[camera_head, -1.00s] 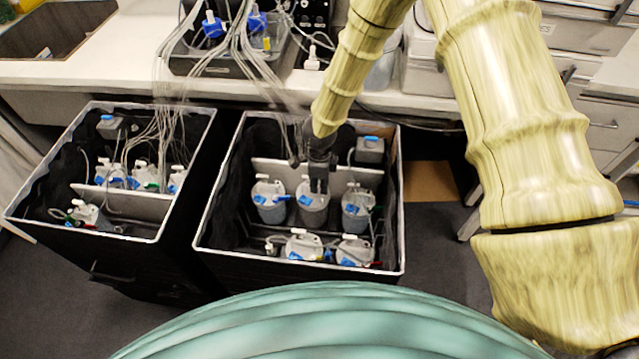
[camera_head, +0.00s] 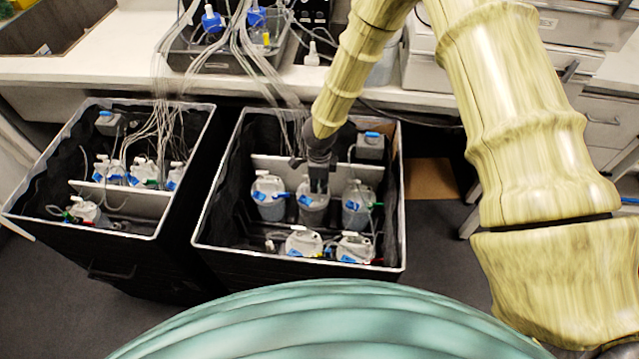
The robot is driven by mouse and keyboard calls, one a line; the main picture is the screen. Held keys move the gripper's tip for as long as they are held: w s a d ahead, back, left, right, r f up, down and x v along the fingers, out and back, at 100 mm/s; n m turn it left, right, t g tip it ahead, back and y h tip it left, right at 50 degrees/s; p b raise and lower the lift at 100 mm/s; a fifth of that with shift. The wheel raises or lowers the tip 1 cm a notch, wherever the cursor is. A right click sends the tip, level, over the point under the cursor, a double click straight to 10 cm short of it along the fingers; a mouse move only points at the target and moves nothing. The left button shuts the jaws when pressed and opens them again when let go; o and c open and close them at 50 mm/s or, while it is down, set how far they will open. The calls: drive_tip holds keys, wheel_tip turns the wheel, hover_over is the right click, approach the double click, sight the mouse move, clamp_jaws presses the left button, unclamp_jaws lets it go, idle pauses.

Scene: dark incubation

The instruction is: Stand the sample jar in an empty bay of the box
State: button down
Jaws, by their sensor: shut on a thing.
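The black box (camera_head: 299,272) with a pale rim stands in the middle of the head view, open at the top. My gripper (camera_head: 318,186) reaches down inside it and is shut on a grey sample jar (camera_head: 313,211) in the middle of the back row. A jar with a blue tag (camera_head: 268,198) stands to its left and another jar (camera_head: 357,205) to its right. Two more jars, one at front left (camera_head: 302,243) and one at front right (camera_head: 354,248), are in the front row. The held jar's base is hidden, so I cannot tell whether it touches the floor.
A second black box (camera_head: 95,248) with several jars stands to the left. A small blue-topped container (camera_head: 370,145) sits in the main box's back right corner. Tubes hang from a dark tray (camera_head: 215,62) on the white bench (camera_head: 110,68) behind.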

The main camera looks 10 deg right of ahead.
drive_tip(key=shift+s+f, duration=0.2)
drive_tip(key=shift+f, duration=0.15)
drive_tip(key=c, duration=1.6)
unclamp_jaws()
drive_tip(key=shift+c, duration=0.2)
drive_tip(key=shift+o, duration=0.9)
drive_tip(key=shift+w+f, duration=0.15)
drive_tip(key=shift+w, duration=0.05)
drive_tip(key=shift+r, duration=0.25)
drive_tip(key=shift+r+p, duration=3.3)
drive_tip(key=shift+r, duration=1.15)
